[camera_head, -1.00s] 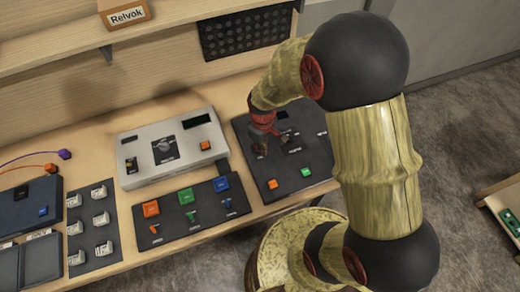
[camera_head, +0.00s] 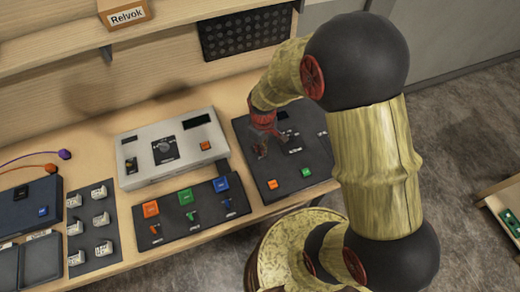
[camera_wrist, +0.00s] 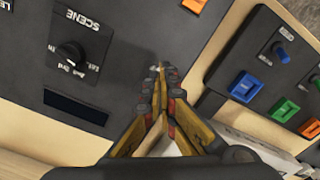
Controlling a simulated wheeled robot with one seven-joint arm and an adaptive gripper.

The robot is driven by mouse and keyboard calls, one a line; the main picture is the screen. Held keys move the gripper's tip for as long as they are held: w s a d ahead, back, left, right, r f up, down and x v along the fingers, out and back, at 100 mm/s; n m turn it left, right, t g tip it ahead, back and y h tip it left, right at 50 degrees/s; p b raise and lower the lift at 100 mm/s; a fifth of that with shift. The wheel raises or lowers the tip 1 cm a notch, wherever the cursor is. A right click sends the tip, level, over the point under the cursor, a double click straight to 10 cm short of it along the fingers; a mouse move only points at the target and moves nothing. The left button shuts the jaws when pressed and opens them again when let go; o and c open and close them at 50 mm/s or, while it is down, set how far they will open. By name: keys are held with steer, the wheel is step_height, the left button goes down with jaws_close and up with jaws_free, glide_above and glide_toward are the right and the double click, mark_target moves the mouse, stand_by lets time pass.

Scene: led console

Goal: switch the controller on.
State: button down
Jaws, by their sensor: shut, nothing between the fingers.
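A black control panel (camera_head: 290,166), which I take to be the controller, lies on the right of the bench. It has an orange button (camera_head: 272,184), a green button (camera_head: 306,172) and a dark display (camera_wrist: 76,107). A black knob (camera_wrist: 70,53) marked SCENE shows in the wrist view. My gripper (camera_head: 262,154) is shut and empty over the panel's left part; it also shows in the wrist view (camera_wrist: 159,72). A small pale bit shows at the fingertips; I cannot tell what it is or whether they touch it. The forearm and gripper hide part of the panel.
A grey console (camera_head: 172,147) stands left of the panel. In front of it is a dark board (camera_head: 190,213) with orange, green and blue buttons and small switches. Farther left are white modules (camera_head: 100,220) and a dark blue box (camera_head: 28,205). A shelf is behind.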

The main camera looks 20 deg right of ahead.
mark_target(260, 156)
steer(key=shift+f, duration=0.2)
steer(key=shift+f+b, duration=0.35)
steer(key=shift+f+b, duration=0.6)
steer(key=shift+f, duration=0.35)
steer(key=shift+w, duration=0.15)
steer(key=shift+w, duration=1.1)
steer(key=shift+r, duration=0.1)
